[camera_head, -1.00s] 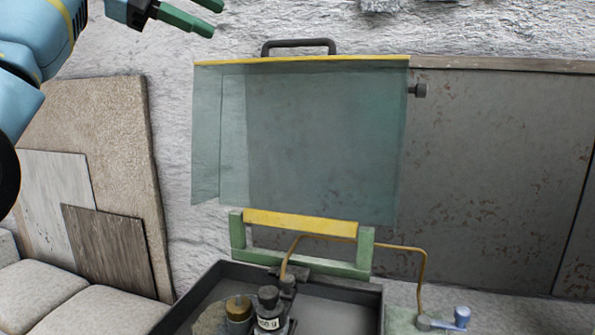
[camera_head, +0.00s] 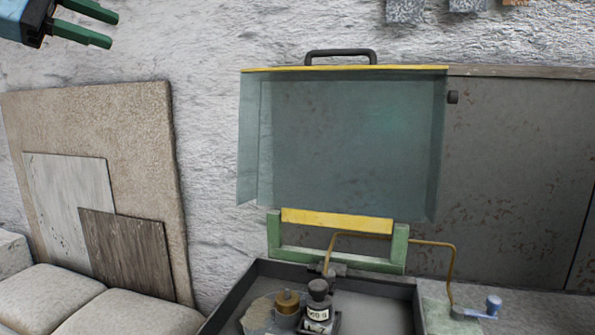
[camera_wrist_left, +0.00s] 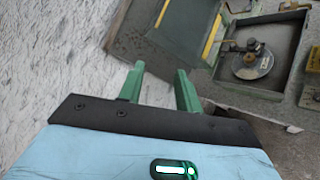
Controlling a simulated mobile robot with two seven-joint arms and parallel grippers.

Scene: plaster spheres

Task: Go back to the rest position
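My left gripper (camera_head: 102,25) is at the top left of the head view, with its two green fingers apart and nothing between them. It also shows in the left wrist view (camera_wrist_left: 160,84), open and empty in front of the rough white wall. It is clear of the machine, up and to the left of it. My right gripper is not in view.
A machine with a raised tinted guard (camera_head: 350,140) and black handle (camera_head: 341,54) stands right of centre. Below is a dark tray (camera_head: 385,305) holding a weight labelled in grams (camera_head: 318,300). Boards (camera_head: 125,250) lean on the wall; pale cushions (camera_head: 40,297) sit lower left.

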